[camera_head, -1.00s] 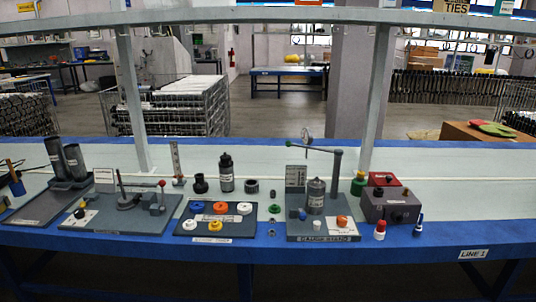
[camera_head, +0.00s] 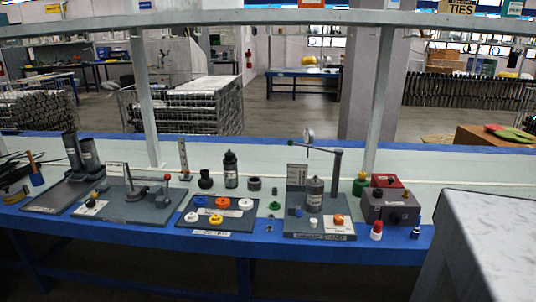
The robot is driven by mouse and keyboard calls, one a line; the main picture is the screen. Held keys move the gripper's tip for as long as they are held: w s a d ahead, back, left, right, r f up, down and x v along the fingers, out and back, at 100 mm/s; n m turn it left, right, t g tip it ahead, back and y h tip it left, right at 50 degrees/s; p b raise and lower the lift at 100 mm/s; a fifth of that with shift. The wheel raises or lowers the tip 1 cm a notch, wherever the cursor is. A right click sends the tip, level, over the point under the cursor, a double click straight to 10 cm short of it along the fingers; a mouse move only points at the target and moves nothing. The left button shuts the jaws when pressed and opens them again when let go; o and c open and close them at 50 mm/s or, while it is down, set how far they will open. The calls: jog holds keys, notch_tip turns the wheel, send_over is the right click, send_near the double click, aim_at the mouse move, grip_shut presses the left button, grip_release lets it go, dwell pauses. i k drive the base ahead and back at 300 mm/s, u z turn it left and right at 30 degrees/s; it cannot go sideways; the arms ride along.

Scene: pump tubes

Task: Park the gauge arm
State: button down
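The gauge stand is a dark grey base plate (camera_head: 345,232) on the blue-edged bench, right of the middle. A grey post (camera_head: 336,178) rises at its right rear. The thin gauge arm (camera_head: 320,149) reaches left from the post top, with a green knob (camera_head: 291,142) at its free end. A round dial gauge (camera_head: 308,135) sits upright on the arm. The arm passes above a dark grey cylinder (camera_head: 315,190) on the plate, apart from it. A small labelled panel (camera_head: 296,177) stands at the plate's left rear. My gripper is not in view.
A grey box with a black knob (camera_head: 391,207) stands just right of the stand. A red-capped bottle (camera_head: 376,229) is in front of it. A tray of coloured caps (camera_head: 208,226) lies left. A pale-topped block (camera_head: 485,245) fills the lower right, hiding the bench's right front.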

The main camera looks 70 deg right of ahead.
aim_at(309, 139)
jog(key=u, duration=0.4)
jog(key=k, duration=1.25)
jog(key=z, duration=0.85)
jog(key=i, duration=1)
jog(key=u, duration=0.15)
